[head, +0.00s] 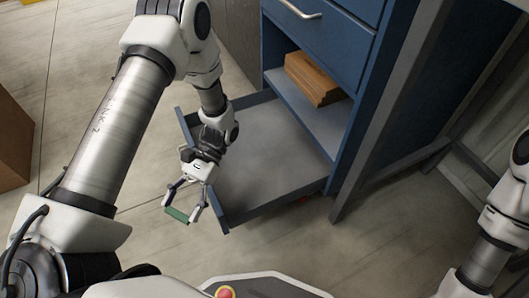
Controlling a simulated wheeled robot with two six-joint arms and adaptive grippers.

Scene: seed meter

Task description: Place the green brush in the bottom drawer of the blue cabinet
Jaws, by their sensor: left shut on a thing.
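The blue cabinet (340,45) stands at the upper right. Its bottom drawer (250,150) is pulled out, and the bare part of its grey floor that shows is empty. My left gripper (181,214) is shut on the green brush (176,214). In the picture the brush appears just left of the drawer's front panel, against the floor; its height is hard to tell. My left wrist covers part of the front panel. My right arm shows at the right edge, but its gripper is out of view.
A brown wood-like block (313,79) lies in the open compartment above the drawer. A closed upper drawer has a metal handle (300,10). A brown box (12,140) stands at the left edge. Grey metal legs stand right of the cabinet. Floor left of the drawer is clear.

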